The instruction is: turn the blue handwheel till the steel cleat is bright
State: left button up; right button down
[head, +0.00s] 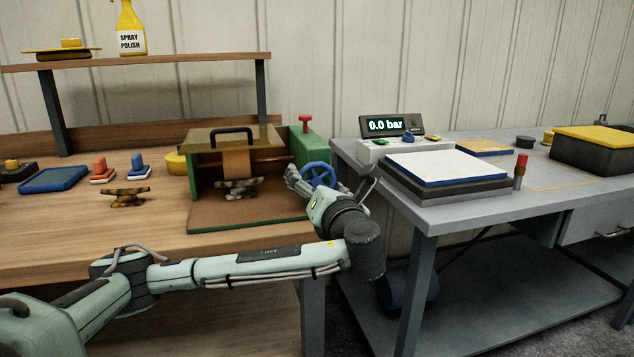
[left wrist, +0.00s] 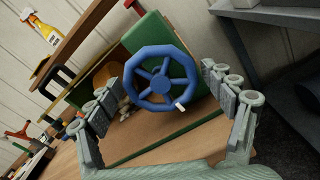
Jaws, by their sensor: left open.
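The blue handwheel (head: 322,173) is on the right side of a green box (head: 193,172) with a hinged-looking brown clear lid. In the left wrist view the wheel (left wrist: 162,86) faces me, with a small white handle on its lower right rim. My left gripper (head: 307,184) is open in front of the wheel; in the left wrist view its fingers (left wrist: 166,98) stand apart on either side of it, with no visible grip. A cleat (head: 238,187) inside the box looks dull and mottled brown, under a brown hanging strip. My right gripper is not in view.
Another mottled cleat (head: 126,197) lies on the wooden bench left of the box. A green block with a red knob (head: 305,122) stands behind the wheel. A grey table (head: 470,207) on the right carries a display (head: 391,125) reading 0.0 bar and a white-topped pad (head: 445,167).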

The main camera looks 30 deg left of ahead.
pick_arm(q)
jog(key=shift+c, duration=0.6)
jog(key=c, duration=0.8)
jog(key=shift+n, duration=0.4)
